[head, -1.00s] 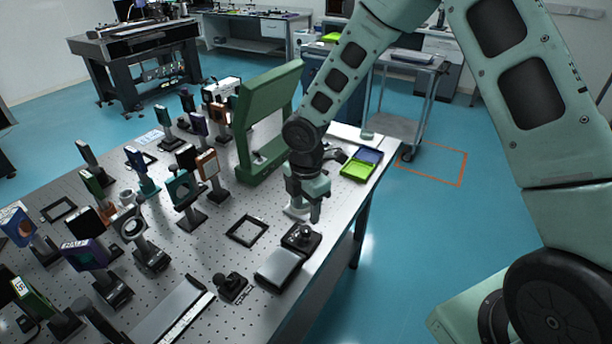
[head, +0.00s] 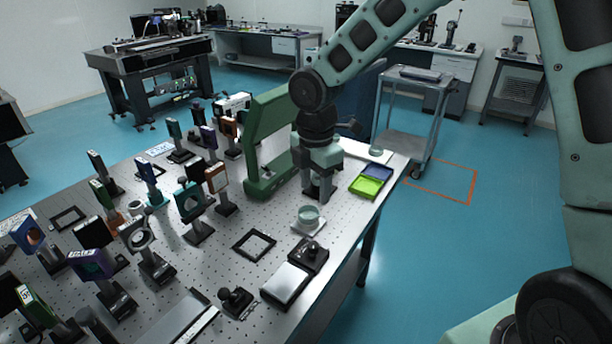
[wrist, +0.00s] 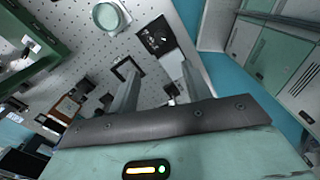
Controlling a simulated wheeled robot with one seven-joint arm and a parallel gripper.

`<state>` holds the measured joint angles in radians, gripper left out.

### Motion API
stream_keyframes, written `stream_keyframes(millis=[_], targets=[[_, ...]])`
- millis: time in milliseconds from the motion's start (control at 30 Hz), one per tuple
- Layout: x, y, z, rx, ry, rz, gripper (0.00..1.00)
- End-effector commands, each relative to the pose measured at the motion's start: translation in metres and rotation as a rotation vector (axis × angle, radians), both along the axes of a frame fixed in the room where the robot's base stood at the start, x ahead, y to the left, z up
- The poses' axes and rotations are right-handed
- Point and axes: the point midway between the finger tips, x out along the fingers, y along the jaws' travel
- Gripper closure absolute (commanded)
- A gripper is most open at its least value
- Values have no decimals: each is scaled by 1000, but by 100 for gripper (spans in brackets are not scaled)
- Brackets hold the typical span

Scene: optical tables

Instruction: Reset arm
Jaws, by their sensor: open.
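My gripper (head: 319,192) is in the head view, pointing down above the right part of the optical table (head: 225,275), in front of the green frame (head: 268,150). In the wrist view the two fingers (wrist: 160,88) stand apart with nothing between them. A round glass-like dish (head: 308,216) on a pale square base stands on the table just in front of my gripper, apart from it. The dish also shows in the wrist view (wrist: 107,17).
Several optic mounts (head: 195,200) crowd the table's left half. A black square frame (head: 254,244), a black-and-silver device (head: 290,280) and a green and blue tray (head: 370,183) lie near the right edge. A grey cart (head: 410,140) stands beyond. Blue floor is free at right.

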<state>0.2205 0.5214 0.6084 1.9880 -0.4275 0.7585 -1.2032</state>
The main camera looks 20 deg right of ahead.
Motion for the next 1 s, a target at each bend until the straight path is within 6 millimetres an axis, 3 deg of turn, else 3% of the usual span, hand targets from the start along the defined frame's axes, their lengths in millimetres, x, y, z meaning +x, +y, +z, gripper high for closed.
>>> stream_keyframes(millis=[167, 267, 367, 500, 700, 833, 1000], targets=[[-1, 1, 0, -1, 0, -3, 51], [-19, 14, 6, -5, 1, -59, 51], [-57, 36, 15, -13, 4, -199, 51], [-130, 61, 29, -13, 2, -497, 51], [-220, 71, 37, 19, 12, -915, 51], [-251, 69, 38, 39, 24, -1087, 51], [-265, 68, 37, 48, 34, -1170, 51]])
